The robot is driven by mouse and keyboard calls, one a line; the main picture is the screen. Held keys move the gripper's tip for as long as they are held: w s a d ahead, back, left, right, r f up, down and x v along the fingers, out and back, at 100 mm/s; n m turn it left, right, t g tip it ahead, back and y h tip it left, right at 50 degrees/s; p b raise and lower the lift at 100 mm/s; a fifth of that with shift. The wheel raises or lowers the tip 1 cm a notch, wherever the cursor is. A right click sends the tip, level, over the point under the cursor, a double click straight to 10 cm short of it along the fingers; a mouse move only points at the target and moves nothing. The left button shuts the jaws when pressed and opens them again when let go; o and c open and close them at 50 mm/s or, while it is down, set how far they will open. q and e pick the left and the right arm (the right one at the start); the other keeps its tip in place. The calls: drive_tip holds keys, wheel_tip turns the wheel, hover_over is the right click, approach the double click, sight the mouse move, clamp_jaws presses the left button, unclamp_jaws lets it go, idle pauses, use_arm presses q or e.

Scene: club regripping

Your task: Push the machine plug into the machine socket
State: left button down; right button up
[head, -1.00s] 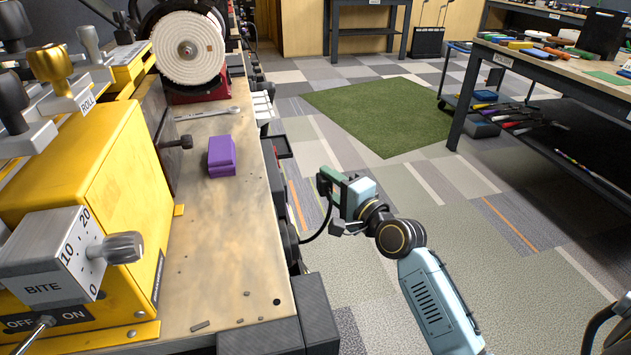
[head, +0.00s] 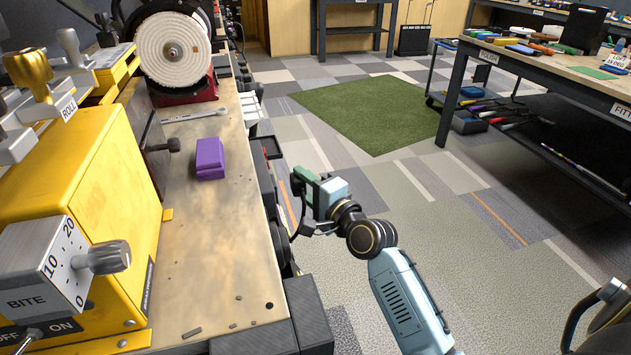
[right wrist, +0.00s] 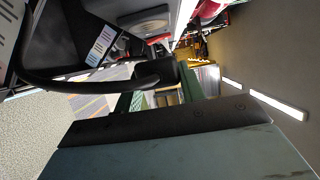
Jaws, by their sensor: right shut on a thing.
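My right gripper (head: 308,188) is beside the bench's right edge, low over the floor. In the right wrist view its green fingers (right wrist: 158,98) are shut on the black machine plug (right wrist: 155,74). A thick black cable (right wrist: 75,88) runs from the plug to the left in that view. In the head view the plug is mostly hidden by the gripper. The yellow machine (head: 95,165) stands on the bench at left, with a BITE dial and an ON/OFF switch. I cannot make out the machine socket. My left gripper is out of view.
The workbench (head: 200,270) carries a purple block (head: 209,158), a wrench (head: 195,116) and a buffing wheel (head: 172,50). Dark fittings line its right side, close to the gripper. Open floor and a green mat (head: 370,112) lie to the right. Another bench (head: 560,75) stands far right.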

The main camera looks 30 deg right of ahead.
drive_tip(key=shift+w+a, duration=0.25)
drive_tip(key=shift+a, duration=0.75)
drive_tip(key=shift+s+p, duration=0.1)
drive_tip(key=shift+p, duration=0.35)
idle(0.5)
drive_tip(key=shift+p, duration=0.55)
idle(0.8)
